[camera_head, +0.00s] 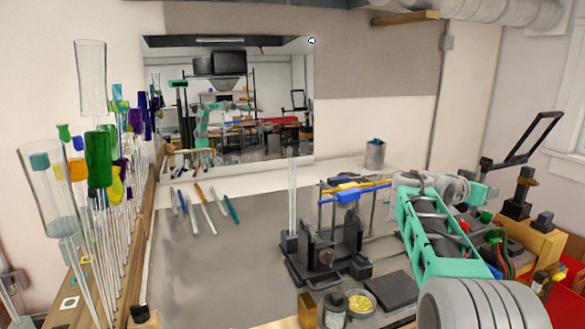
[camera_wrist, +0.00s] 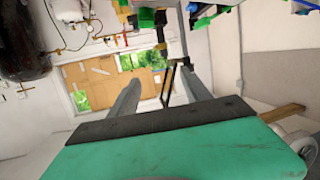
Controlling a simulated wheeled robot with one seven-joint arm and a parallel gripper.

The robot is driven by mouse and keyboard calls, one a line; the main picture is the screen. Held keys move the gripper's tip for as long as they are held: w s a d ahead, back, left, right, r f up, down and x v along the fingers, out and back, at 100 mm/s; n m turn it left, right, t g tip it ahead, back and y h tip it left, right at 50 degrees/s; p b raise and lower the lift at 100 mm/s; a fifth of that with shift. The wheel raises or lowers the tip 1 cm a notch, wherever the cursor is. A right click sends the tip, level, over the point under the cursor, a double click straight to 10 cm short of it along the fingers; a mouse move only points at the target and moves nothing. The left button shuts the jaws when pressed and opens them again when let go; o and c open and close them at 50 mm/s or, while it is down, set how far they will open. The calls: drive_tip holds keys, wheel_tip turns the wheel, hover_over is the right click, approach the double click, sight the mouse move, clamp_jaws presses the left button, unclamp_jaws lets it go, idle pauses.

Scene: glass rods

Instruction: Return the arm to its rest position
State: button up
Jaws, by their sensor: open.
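My arm (camera_head: 432,235), teal with grey ringed joints, reaches up from the lower right of the head view over the right part of the bench. Its fingertips cannot be made out there. In the wrist view my gripper (camera_wrist: 161,80) shows two grey fingers spread well apart past a teal body with a black strip. Nothing is between the fingers. They point toward the wall and window (camera_wrist: 130,78), which appear upside down. The gripper looks clear of the bench.
A rack of glass rods and vessels (camera_head: 99,158) stands at left. A dark fixture (camera_head: 322,245) with a clear upright rod (camera_head: 292,195) stands mid-bench, left of my arm. Several pens (camera_head: 205,205) lie behind. A dish of yellow bits (camera_head: 361,302) is in front. The left bench is open.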

drive_tip(key=s+a+f+n+y, duration=0.35)
drive_tip(key=s+a+f, duration=0.2)
drive_tip(key=a, duration=0.45)
drive_tip(key=s+a+f+n+y, duration=0.3)
drive_tip(key=s+a+f+y, duration=0.15)
drive_tip(key=s+a, duration=0.4)
drive_tip(key=s+a+f+n+g+y, duration=0.2)
drive_tip(key=s+a+f, duration=0.4)
drive_tip(key=s, duration=0.3)
drive_tip(key=s+a+f+n+g+y, duration=0.2)
drive_tip(key=s+a+f+y, duration=0.1)
drive_tip(key=s+a+f, duration=0.4)
drive_tip(key=shift+s+a, duration=0.9)
drive_tip(key=shift+s, duration=0.2)
drive_tip(key=shift+n, duration=0.25)
